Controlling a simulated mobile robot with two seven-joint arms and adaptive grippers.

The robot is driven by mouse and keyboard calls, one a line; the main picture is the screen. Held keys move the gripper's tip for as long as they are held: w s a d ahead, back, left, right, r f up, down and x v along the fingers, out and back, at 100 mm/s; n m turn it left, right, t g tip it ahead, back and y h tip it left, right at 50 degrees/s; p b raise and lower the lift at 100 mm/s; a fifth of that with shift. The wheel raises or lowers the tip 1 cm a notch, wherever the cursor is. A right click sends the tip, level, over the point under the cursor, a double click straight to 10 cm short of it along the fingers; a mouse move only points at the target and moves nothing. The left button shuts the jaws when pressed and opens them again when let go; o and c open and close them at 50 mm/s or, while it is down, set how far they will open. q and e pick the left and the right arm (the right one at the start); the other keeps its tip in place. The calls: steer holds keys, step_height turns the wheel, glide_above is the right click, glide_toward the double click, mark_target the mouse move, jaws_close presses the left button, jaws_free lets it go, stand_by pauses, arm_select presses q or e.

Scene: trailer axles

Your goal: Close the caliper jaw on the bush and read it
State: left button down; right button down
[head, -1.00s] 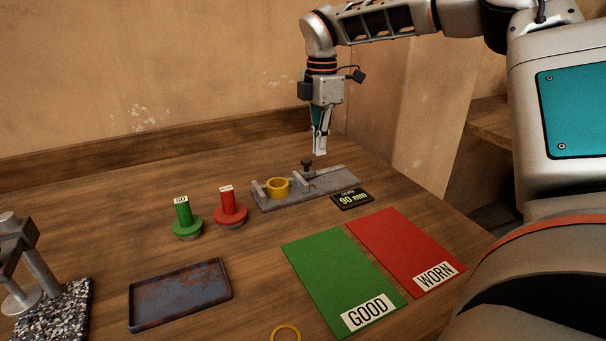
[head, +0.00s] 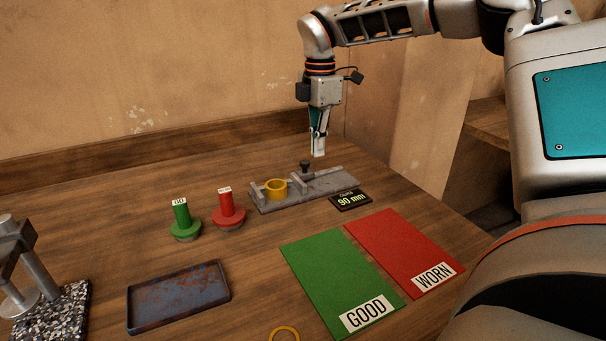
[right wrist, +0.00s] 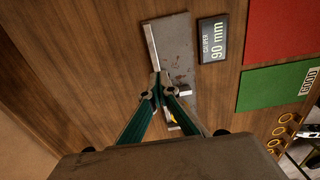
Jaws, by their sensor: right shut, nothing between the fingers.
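The caliper (head: 335,183) is a grey plate with a fixed jaw at its left end and a sliding jaw (head: 297,184) topped by a dark knob (head: 305,166). The yellow bush (head: 275,188) stands between the jaws; I cannot tell if the sliding jaw touches it. The display (head: 350,200) reads 90 mm, also in the right wrist view (right wrist: 213,39). My right gripper (head: 318,155) is shut and empty, above and slightly right of the knob. In the right wrist view its fingers (right wrist: 160,90) hide part of the caliper and most of the bush.
A green GOOD mat (head: 325,275) and red WORN mat (head: 400,250) lie in front. Green (head: 183,222) and red (head: 228,211) handled gauges stand left of the caliper. A rusty tray (head: 178,296) and a yellow ring (head: 284,333) lie nearer.

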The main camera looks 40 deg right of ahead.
mark_target(306, 175)
arm_select(q)
steer(key=shift+w+r, duration=0.15)
steer(key=shift+w+r, duration=0.1)
steer(key=shift+w, duration=0.2)
arm_select(e)
steer(key=shift+f, duration=0.1)
